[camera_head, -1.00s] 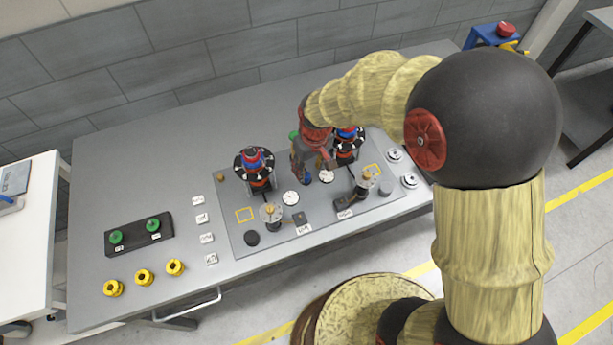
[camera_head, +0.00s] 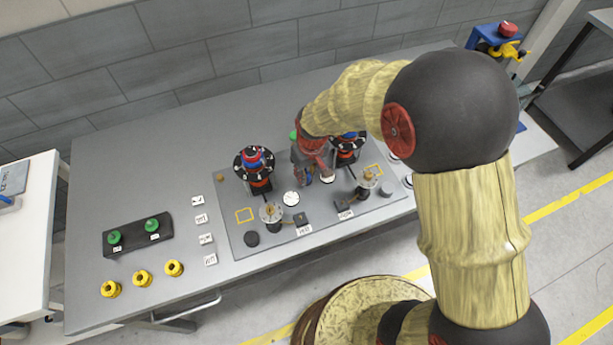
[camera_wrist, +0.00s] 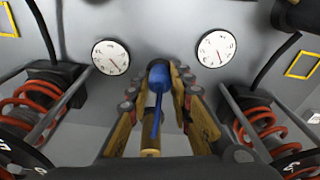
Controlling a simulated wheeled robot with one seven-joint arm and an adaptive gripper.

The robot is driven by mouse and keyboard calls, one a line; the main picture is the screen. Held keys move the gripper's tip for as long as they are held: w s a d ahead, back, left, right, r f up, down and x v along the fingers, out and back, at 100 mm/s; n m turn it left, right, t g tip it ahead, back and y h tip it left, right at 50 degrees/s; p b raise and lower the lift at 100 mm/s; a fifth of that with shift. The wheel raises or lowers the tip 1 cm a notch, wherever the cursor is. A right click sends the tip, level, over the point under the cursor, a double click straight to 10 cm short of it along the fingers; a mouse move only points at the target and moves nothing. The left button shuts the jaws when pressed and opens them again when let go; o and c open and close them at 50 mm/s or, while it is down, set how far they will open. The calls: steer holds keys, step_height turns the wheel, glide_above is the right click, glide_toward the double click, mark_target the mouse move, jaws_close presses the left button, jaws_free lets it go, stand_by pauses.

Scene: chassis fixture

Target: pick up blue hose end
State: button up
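The blue hose end (camera_wrist: 158,76) is in the middle of the wrist view, with a thin blue part running from it towards a tan cylinder (camera_wrist: 151,138). The fingers of my gripper (camera_wrist: 158,92) stand on either side of the hose end. The spaces beside it look very narrow, and I cannot tell whether the fingers touch it. In the head view my gripper (camera_head: 317,174) is low over the grey fixture plate (camera_head: 237,230), between two spring towers. A bit of blue (camera_head: 308,180) shows beside its fingers; the rest is hidden.
The left spring tower (camera_head: 253,165) and right spring tower (camera_head: 348,145) stand close on both sides. Two white gauges, left (camera_wrist: 110,57) and right (camera_wrist: 216,48), lie beyond the fingertips. Yellow parts (camera_head: 143,278) and a black holder (camera_head: 137,235) with green parts are farther left.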

jaws_close()
